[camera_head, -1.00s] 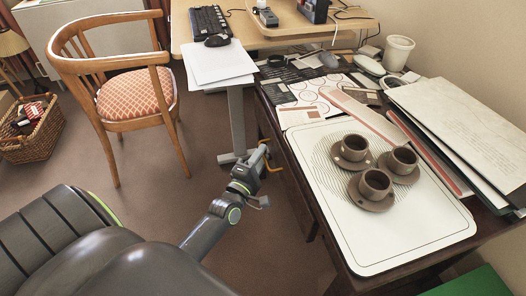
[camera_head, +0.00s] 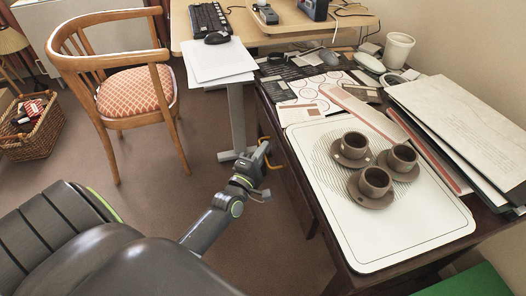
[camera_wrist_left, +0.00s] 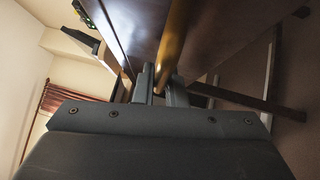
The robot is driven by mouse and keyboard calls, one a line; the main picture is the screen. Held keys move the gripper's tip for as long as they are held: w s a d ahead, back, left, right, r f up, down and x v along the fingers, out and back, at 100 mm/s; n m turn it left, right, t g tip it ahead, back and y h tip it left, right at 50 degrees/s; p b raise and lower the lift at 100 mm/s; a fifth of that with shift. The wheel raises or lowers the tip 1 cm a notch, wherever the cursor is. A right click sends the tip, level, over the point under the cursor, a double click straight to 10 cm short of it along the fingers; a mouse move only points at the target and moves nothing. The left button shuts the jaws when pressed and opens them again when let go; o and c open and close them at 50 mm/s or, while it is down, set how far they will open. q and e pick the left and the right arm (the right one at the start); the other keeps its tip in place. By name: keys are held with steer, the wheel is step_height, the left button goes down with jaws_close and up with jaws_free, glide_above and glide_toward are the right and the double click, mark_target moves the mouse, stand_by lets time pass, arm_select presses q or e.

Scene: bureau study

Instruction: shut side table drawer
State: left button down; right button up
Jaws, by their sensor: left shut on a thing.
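The dark wooden side table (camera_head: 330,262) stands at the right in the head view, with its drawer side facing the chair. My left gripper (camera_head: 263,156) is low beside that side. It is shut on the brass drawer handle (camera_head: 275,166), which shows as a golden bar (camera_wrist_left: 172,45) between the fingers (camera_wrist_left: 160,85) in the left wrist view. The dark drawer front (camera_wrist_left: 133,28) is close to the fingertips there. How far the drawer stands out is hard to tell, as the tabletop hides most of it in the head view. My right gripper is not in view.
A white tray (camera_head: 400,240) with three brown cups on saucers lies on the table. Papers and folders (camera_head: 465,125) lie beside it. A wooden armchair (camera_head: 135,90) stands at the left, a wicker basket (camera_head: 38,135) beyond it.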

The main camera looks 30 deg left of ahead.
mark_target(276, 152)
arm_select(q)
steer(key=w+d, duration=0.2)
steer(key=w, duration=0.1)
steer(key=shift+w+d, duration=0.15)
steer(key=shift+d, duration=0.25)
steer(key=c, duration=1.5)
jaws_free()
steer(key=shift+c, duration=0.2)
steer(key=shift+o, duration=0.2)
steer(key=shift+f, duration=0.1)
